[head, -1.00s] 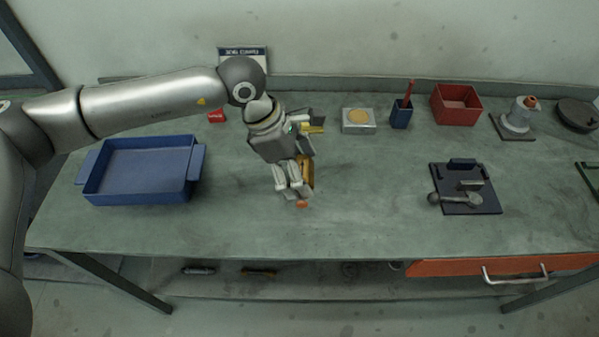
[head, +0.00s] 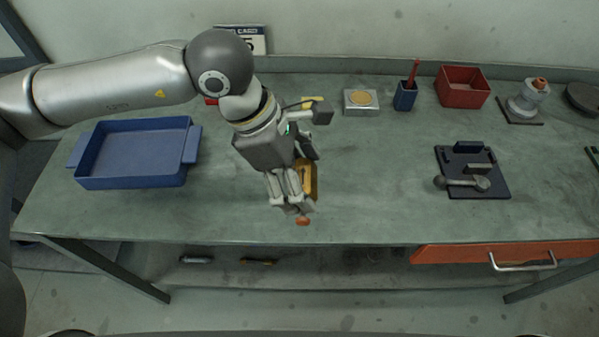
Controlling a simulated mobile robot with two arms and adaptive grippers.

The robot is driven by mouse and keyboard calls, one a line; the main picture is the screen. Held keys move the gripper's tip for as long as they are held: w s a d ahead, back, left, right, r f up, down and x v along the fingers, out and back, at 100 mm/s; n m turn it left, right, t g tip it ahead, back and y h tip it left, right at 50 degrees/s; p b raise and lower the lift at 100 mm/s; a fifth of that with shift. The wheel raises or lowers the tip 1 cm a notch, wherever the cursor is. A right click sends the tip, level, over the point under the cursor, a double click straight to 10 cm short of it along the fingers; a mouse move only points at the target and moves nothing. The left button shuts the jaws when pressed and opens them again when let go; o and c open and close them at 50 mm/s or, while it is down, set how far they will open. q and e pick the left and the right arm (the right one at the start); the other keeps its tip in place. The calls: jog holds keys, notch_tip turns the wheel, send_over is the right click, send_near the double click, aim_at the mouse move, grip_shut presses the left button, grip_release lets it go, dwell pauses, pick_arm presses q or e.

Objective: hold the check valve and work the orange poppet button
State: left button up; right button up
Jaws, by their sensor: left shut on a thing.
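The check valve (head: 309,178) is a brass-yellow body, partly hidden behind my left gripper's fingers. Its orange poppet button (head: 303,220) shows at the near end, just below the fingertips. My left gripper (head: 292,204) points down toward the front of the bench and is shut on the valve. Whether the valve touches the bench top is hard to tell from this angle. My right gripper is not in view.
A blue tray (head: 133,181) lies left of the gripper. A dark plate with a lever fitting (head: 473,192) lies at right. A red bin (head: 462,88), a blue cup (head: 404,98) and a white block with a yellow disc (head: 361,102) stand behind. The bench centre is clear.

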pick_arm(q)
jog(key=shift+w, duration=0.15)
jog(key=w+b, duration=0.2)
jog(key=w, duration=1.1)
jog(key=shift+w+b, duration=0.3)
dwell(1.2)
jog(key=shift+f+b, duration=4)
jog(key=shift+f, duration=0.5)
dwell(0.5)
